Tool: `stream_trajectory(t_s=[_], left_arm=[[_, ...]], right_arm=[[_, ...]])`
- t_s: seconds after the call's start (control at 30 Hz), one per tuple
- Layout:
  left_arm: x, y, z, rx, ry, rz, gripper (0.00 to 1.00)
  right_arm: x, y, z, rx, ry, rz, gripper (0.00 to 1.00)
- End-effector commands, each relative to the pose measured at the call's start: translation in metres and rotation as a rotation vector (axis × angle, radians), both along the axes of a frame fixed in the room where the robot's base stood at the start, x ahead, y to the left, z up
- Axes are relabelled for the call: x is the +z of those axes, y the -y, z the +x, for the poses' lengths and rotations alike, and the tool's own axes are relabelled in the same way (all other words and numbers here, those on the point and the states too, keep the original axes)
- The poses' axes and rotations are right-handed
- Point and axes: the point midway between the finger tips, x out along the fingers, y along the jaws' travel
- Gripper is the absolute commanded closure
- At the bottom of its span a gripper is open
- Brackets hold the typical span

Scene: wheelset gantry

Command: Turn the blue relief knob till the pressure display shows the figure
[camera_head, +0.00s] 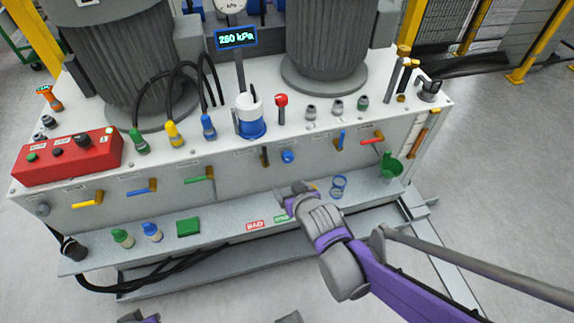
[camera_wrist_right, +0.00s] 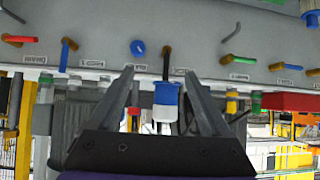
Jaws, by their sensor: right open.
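The blue relief knob (camera_head: 288,157) is a small round knob on the front panel of the machine. It also shows in the right wrist view (camera_wrist_right: 137,48), where the panel appears upside down. The pressure display (camera_head: 236,38) stands above the deck and appears to read 280 kPa. My right gripper (camera_head: 287,191) is below the knob, in front of the panel, and apart from it. In the right wrist view its two fingers (camera_wrist_right: 158,76) are spread with nothing gripped. A blue-and-white cup shows beyond them. My left gripper is not clearly in view.
Coloured lever handles flank the knob, with a brown-black one (camera_head: 265,156) close on its left. The blue-and-white cup (camera_head: 250,118) stands on the deck above. The lower shelf holds blue rings (camera_head: 338,186), a green cup (camera_head: 389,168) and a green block (camera_head: 188,227).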

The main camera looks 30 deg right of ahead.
Motion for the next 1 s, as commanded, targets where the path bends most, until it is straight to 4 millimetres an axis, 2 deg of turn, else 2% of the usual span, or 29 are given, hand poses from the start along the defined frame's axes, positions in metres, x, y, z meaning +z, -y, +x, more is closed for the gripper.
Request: stream_trajectory(t_s=[0.03,0.2,0.3,0.43,0.57,0.73,0.87,1.0], left_arm=[[-0.024,0.0,-0.001,0.0,-0.008,0.0,1.0],[-0.072,0.0,-0.001,0.0,-0.023,0.0,1.0],[-0.098,0.0,0.0,0.0,-0.033,0.0,1.0],[-0.123,0.0,0.002,0.0,-0.041,0.0,1.0],[-0.135,0.0,0.004,0.0,-0.045,0.0,1.0],[-0.135,0.0,0.004,0.0,-0.045,0.0,1.0],[-0.133,0.0,0.003,0.0,-0.045,0.0,1.0],[-0.133,0.0,0.003,0.0,-0.045,0.0,1.0]], right_arm=[[-0.025,0.011,0.016,-0.022,0.066,-0.007,0.18],[-0.069,0.042,0.054,-0.065,0.306,-0.027,0.18],[-0.093,0.055,0.066,-0.073,0.434,-0.037,0.18],[-0.115,0.066,0.072,-0.068,0.562,-0.046,0.18],[-0.124,0.069,0.071,-0.059,0.636,-0.049,0.18],[-0.124,0.071,0.077,-0.054,0.662,-0.051,0.18],[-0.122,0.075,0.095,-0.055,0.661,-0.049,0.18],[-0.123,0.081,0.123,-0.054,0.66,-0.05,0.18]])
